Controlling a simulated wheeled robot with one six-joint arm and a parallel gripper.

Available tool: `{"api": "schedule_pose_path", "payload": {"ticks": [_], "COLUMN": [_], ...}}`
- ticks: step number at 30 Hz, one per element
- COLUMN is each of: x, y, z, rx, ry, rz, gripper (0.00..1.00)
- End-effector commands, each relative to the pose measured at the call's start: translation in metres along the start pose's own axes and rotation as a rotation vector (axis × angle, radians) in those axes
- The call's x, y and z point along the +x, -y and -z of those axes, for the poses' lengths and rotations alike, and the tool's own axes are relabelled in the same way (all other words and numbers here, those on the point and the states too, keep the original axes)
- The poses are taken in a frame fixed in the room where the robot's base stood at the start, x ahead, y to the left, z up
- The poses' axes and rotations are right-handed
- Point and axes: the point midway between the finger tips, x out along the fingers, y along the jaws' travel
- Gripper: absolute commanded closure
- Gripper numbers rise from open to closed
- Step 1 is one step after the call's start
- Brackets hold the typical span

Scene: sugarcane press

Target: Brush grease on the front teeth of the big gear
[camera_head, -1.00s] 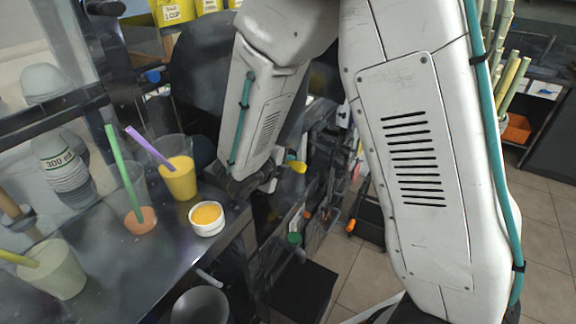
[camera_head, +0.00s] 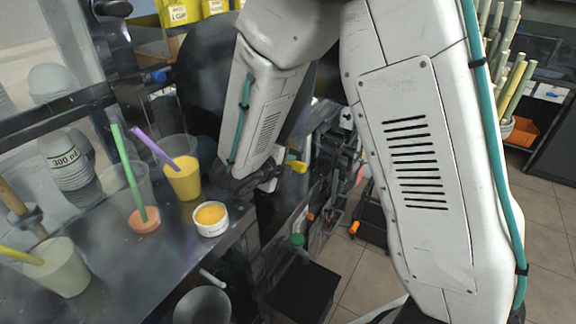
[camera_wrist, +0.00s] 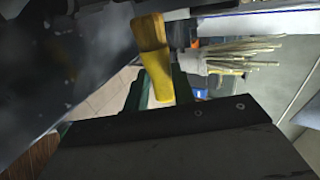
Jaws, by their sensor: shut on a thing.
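My gripper (camera_wrist: 160,88) shows in the wrist view as two dark green fingers, shut on a brush (camera_wrist: 157,72) with a yellow part and a brown wooden-looking end. In the head view my arm hides most of the gripper. A yellow piece, probably part of the brush (camera_head: 297,166), shows just right of the arm's end, beside the dark machinery. A small white bowl (camera_head: 211,229) with orange-yellow contents, possibly the grease, stands on the counter left of the gripper. I cannot make out the big gear or its front teeth in either view.
The dark counter (camera_head: 120,285) holds a yellow drink cup (camera_head: 184,180), a pale drink cup (camera_head: 58,268) and stacked cups (camera_head: 70,165). Machinery stands close around my forearm. Cane stalks (camera_head: 515,80) stand at right. Tiled floor (camera_head: 365,275) is open at lower middle.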

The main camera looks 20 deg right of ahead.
Motion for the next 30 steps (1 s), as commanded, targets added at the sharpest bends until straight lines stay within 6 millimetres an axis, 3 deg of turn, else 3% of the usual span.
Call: {"api": "schedule_pose_path", "payload": {"ticks": [21,30], "x": [0.000,0.017], "y": [0.001,0.010], "z": [-0.012,-0.011], "rx": [0.001,0.002], "ry": [0.000,-0.002], "rz": [0.000,0.000], "gripper": [1.00,1.00]}}
